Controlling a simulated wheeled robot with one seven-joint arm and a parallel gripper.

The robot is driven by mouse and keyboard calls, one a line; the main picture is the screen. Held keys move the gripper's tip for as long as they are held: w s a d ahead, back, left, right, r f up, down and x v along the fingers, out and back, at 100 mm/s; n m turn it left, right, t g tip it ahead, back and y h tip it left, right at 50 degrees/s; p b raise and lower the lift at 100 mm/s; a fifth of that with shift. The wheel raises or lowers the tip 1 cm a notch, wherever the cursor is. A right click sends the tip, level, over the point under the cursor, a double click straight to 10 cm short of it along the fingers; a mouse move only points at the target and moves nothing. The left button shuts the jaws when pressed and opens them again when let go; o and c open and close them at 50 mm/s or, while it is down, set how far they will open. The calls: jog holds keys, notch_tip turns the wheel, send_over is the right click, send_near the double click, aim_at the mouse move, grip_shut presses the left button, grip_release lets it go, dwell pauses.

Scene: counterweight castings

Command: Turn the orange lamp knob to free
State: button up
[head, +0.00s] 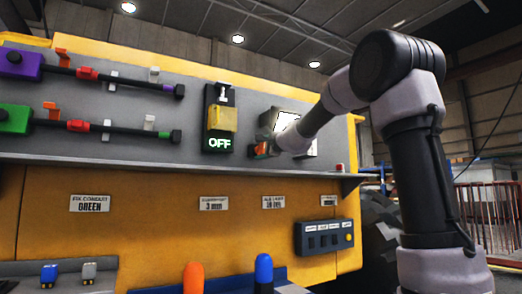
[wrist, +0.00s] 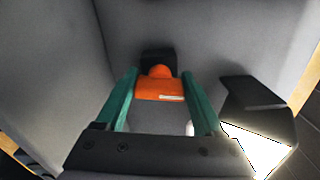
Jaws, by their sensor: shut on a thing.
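The orange knob (wrist: 158,89) sits on a dark base on the grey panel, with a small pale mark on its front edge. My gripper (wrist: 159,76) has its two teal fingers on either side of the knob and is shut on it. In the head view my gripper (head: 262,150) reaches the panel just below and left of a lit white lamp (head: 287,121). The knob is small there and mostly hidden by the gripper. The wrist view also shows a bright white face by a dark hood at right. I cannot read the knob's setting.
Left of my gripper is a black box with a yellow block and a lit OFF sign (head: 220,143). Purple (head: 20,64) and green (head: 14,119) handled rods hang farther left. A ledge (head: 180,162) runs below. A grey switch box (head: 324,237) is lower right.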

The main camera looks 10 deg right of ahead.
jog(key=shift+f+n, duration=0.1)
jog(key=shift+n, duration=0.4)
jog(key=o, duration=1.4)
jog(key=shift+s, duration=0.1)
jog(key=v, duration=1)
jog(key=shift+s+d, duration=0.15)
jog(key=shift+s, duration=0.15)
